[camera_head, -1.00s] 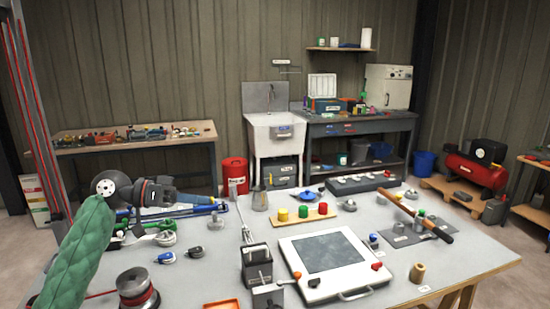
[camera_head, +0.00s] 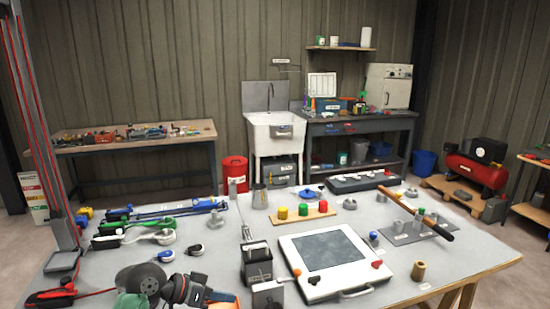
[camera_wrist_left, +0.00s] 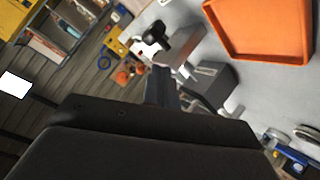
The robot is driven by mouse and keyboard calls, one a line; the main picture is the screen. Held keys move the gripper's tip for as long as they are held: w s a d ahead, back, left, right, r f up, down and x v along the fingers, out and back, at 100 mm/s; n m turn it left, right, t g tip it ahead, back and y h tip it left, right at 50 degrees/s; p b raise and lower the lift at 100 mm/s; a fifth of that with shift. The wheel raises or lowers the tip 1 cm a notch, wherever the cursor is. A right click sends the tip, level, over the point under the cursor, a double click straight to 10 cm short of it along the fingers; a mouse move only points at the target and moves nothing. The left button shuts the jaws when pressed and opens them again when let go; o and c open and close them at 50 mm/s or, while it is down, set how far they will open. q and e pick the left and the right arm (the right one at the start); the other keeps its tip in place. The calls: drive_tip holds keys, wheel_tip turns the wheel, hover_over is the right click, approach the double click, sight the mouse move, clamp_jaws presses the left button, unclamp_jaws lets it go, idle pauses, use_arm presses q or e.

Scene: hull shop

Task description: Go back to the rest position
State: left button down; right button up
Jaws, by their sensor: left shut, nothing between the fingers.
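My left gripper (camera_head: 222,297) is low at the bottom edge of the head view, over the front of the grey worktable (camera_head: 375,265). It is shut and empty. Part of my green-sleeved arm shows at the frame edge. In the left wrist view the dark gripper body fills the lower part, and its fingers (camera_wrist_left: 162,88) point up the picture with nothing between them. My right gripper is not in view.
An orange tray (camera_wrist_left: 260,55) shows beside the gripper in the wrist view. A wooden-handled tool (camera_head: 415,212) lies right.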

use_arm(q)
drive_tip(key=s+d+f+n+y+b, duration=0.1)
drive_tip(key=s+f+y, duration=0.1)
drive_tip(key=s+f, duration=0.6)
drive_tip(key=s+d+f+n+y, duration=0.1)
drive_tip(key=s+f+n+y, duration=0.1)
drive_tip(key=s+f, duration=0.65)
drive_tip(key=s+a+f+n+g+y, duration=0.1)
drive_tip(key=s+f+y, duration=0.1)
drive_tip(key=s+f, duration=0.3)
drive_tip(key=s+a+f+n+g+y, duration=0.1)
drive_tip(key=s+a+f+y, duration=0.1)
drive_tip(key=s+f, duration=0.4)
drive_tip(key=s+y+b, duration=0.1)
drive_tip(key=s, duration=0.3)
drive_tip(key=shift+s, duration=0.3)
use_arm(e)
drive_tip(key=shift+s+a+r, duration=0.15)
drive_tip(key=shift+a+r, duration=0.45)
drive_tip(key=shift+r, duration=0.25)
